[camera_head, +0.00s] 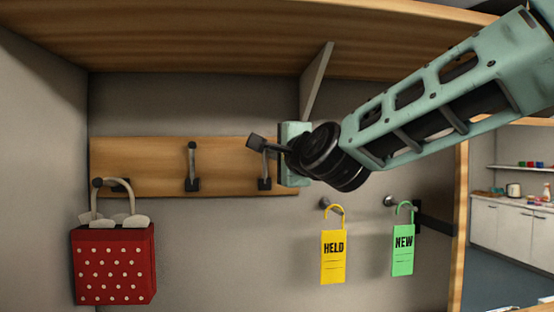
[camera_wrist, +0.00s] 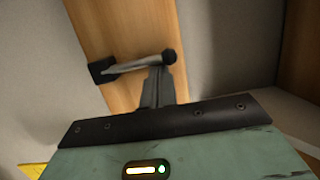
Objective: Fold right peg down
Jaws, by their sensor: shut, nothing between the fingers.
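The right peg (camera_head: 264,170) is a grey metal arm on a black base on the wooden rail (camera_head: 140,170). It stands up from its base, and its top end is partly hidden by my gripper (camera_head: 256,142). In the wrist view the peg (camera_wrist: 135,67) shows its black base at left and its black ball end at right. My gripper also shows there (camera_wrist: 160,80), with its fingers shut and empty. The fingertips are close to the ball end; I cannot tell whether they touch it.
The middle peg (camera_head: 192,165) stands up, bare. A red bag with white dots (camera_head: 114,265) hangs at the left peg. A yellow HELD tag (camera_head: 333,257) and a green NEW tag (camera_head: 403,250) hang on knobs below my arm. A wooden shelf (camera_head: 210,45) runs overhead.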

